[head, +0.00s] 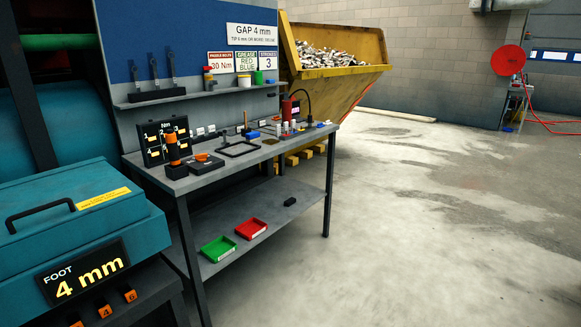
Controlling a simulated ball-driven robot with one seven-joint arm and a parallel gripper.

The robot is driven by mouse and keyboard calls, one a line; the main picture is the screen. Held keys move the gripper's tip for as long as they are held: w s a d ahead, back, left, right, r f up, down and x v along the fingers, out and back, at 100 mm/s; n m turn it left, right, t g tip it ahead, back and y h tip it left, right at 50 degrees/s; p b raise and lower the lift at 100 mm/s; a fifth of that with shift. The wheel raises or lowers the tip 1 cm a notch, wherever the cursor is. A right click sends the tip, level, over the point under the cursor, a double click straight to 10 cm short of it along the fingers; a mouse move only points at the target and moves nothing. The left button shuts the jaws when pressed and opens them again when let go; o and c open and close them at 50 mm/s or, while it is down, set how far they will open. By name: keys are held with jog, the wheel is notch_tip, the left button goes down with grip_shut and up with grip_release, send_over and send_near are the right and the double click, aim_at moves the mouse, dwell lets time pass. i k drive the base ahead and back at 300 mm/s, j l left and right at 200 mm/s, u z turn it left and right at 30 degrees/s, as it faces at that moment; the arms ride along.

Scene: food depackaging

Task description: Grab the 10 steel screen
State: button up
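No screen marked 10 can be made out in the head view. Orange tags sit in a dark rack at the bottom left, below the teal machine (85,215); one tag (105,311) seems to read 4 and another tag (130,296) seems to read 6. Whether these tags belong to screens I cannot tell, and the rack is cut off by the bottom edge. My gripper is not in view.
A grey workbench (290,158) holds small tools and a dark case (153,150). Its lower shelf carries a green tray (218,248) and a red tray (251,229). A yellow skip (350,88) stands behind. The concrete floor (430,240) at right is clear.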

aim_at(263, 122)
jog(key=i+u, duration=0.1)
jog(key=i, duration=0.5)
jog(key=i+l, duration=0.1)
jog(key=i, duration=0.5)
jog(key=i+l+u, duration=0.15)
jog(key=i, duration=0.45)
jog(key=i+l+u, duration=0.1)
jog(key=i, duration=0.45)
jog(key=i+l+u, duration=0.2)
jog(key=i, duration=0.25)
jog(key=i+l+u, duration=0.2)
jog(key=i, duration=0.2)
